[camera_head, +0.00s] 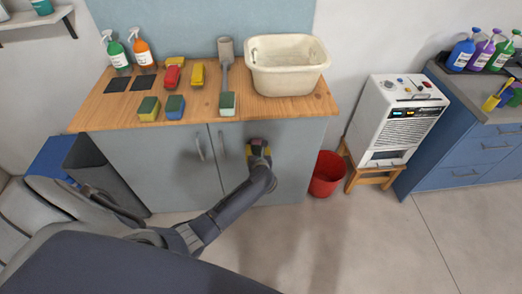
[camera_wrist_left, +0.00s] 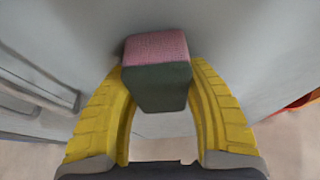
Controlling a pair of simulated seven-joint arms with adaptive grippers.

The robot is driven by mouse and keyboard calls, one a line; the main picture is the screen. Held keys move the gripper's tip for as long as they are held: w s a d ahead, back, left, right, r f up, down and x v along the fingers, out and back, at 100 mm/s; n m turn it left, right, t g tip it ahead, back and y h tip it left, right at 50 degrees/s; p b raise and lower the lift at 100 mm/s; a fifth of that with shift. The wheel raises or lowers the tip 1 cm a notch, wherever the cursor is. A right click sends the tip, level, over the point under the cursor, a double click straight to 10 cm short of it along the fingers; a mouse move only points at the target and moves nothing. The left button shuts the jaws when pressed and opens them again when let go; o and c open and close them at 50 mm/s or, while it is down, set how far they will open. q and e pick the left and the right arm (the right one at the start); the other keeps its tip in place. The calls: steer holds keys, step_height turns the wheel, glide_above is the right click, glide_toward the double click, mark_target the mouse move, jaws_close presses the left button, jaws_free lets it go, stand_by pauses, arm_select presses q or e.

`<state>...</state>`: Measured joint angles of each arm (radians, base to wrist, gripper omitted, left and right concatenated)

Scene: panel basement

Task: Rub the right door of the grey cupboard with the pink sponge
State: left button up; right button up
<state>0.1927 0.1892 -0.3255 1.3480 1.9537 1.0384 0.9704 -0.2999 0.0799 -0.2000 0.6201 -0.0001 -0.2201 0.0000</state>
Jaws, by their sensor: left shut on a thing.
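The grey cupboard stands under a wooden counter, with a left door (camera_head: 165,165) and a right door (camera_head: 290,165). My left gripper (camera_head: 259,150) is in front of the right door's upper middle, and its yellow fingers (camera_wrist_left: 160,100) are shut on the pink sponge (camera_wrist_left: 156,47). The sponge has a pink top and a dark grey-green layer, and its far end is at or very near the grey door surface. I cannot tell for sure whether it touches. In the head view the gripper mostly hides the sponge. My right gripper is not in view.
The counter (camera_head: 290,106) holds a cream basin (camera_head: 287,80), a brush (camera_head: 226,75), spray bottles and several sponges. A red bucket (camera_head: 327,174) and a white machine (camera_head: 397,115) on a wooden stool stand to the right. Door handles (camera_head: 199,149) stick out. The floor in front is clear.

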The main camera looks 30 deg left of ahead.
mark_target(245, 145)
arm_select(q)
steer(key=shift+s+a+r, duration=0.25)
steer(key=shift+s+a, duration=0.15)
steer(key=shift+a, duration=0.3)
steer(key=shift+s+a+r, duration=0.3)
steer(key=shift+s+a, duration=0.1)
steer(key=shift+a, duration=0.25)
steer(key=shift+s+a+r, duration=0.25)
steer(key=shift+s+a, duration=0.15)
steer(key=shift+a, duration=0.3)
steer(key=shift+w+d+r, duration=0.1)
steer(key=shift+w+d, duration=0.6)
steer(key=shift+d, duration=0.35)
steer(key=shift+w+d+f, duration=0.1)
steer(key=shift+w+d, duration=0.65)
steer(key=shift+d, duration=0.25)
steer(key=shift+w+d+r, duration=0.1)
steer(key=shift+w+d, duration=0.6)
steer(key=shift+d, duration=0.35)
steer(key=s+d, duration=0.3)
steer(key=s, duration=0.2)
steer(key=shift+s, duration=0.15)
steer(key=shift+d, duration=0.1)
steer(key=shift+s+d, duration=0.4)
steer(key=shift+s, duration=0.25)
steer(key=shift+s+d, duration=0.35)
steer(key=shift+s, duration=0.25)
